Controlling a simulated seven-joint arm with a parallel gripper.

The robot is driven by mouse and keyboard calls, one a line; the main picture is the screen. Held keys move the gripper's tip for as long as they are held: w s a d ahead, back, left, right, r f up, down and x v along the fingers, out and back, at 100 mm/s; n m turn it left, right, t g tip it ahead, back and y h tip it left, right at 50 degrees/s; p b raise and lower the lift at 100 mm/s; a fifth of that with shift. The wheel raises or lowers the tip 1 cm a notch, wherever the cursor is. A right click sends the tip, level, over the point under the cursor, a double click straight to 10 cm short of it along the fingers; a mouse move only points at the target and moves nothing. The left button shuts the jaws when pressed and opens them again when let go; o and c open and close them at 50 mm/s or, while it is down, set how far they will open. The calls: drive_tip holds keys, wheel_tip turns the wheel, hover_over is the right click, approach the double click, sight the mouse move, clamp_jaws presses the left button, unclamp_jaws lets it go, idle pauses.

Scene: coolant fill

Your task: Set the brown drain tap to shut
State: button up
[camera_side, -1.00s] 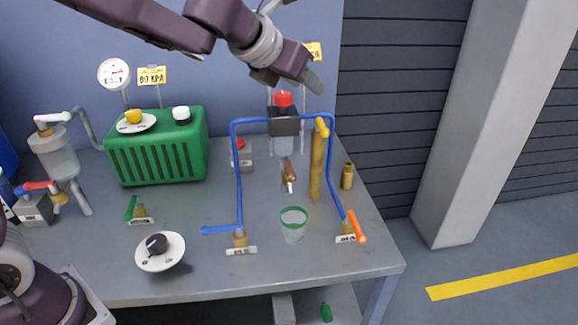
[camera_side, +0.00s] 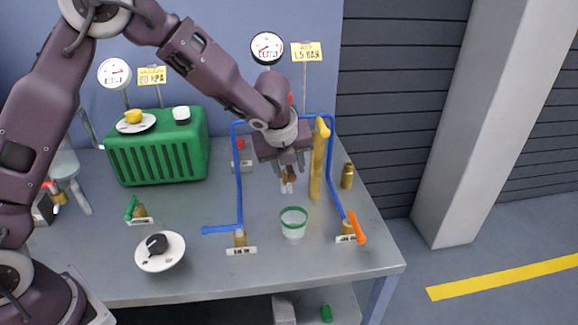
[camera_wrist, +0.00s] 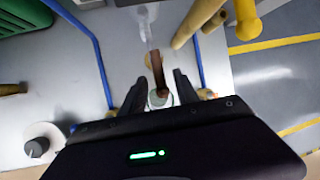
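The brown drain tap (camera_side: 290,178) stands at the back right of the bench, below the dark clamp on the clear vessel. Its brown lever (camera_wrist: 157,70) shows in the wrist view, pointing toward the camera. My gripper (camera_side: 289,172) is above and around the tap, fingers pointing down. In the wrist view the two dark fingers (camera_wrist: 160,84) are apart, one on each side of the lever, with gaps visible. Whether either finger touches it I cannot tell. My wrist hides most of the clear vessel and the tap's upper part in the side view.
Blue pipes (camera_side: 238,180) frame the spot on both sides. A thick yellow-brown post (camera_side: 317,168) with a yellow lever stands close on the right. A green-rimmed cup (camera_side: 293,223) is in front. A green tank (camera_side: 157,147) stands left.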

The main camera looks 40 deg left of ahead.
clamp_jaws()
drive_tip(key=shift+s+a, duration=0.1)
drive_tip(key=shift+a, duration=0.05)
drive_tip(key=a+m+g+h, duration=0.2)
drive_tip(key=a+m+h, duration=0.4)
drive_tip(key=m, duration=1.2)
drive_tip(key=shift+w+g, duration=0.4)
drive_tip(key=shift+a+h, duration=0.1)
drive_tip(key=shift+h, duration=0.2)
drive_tip(key=shift+o, duration=0.9)
unclamp_jaws()
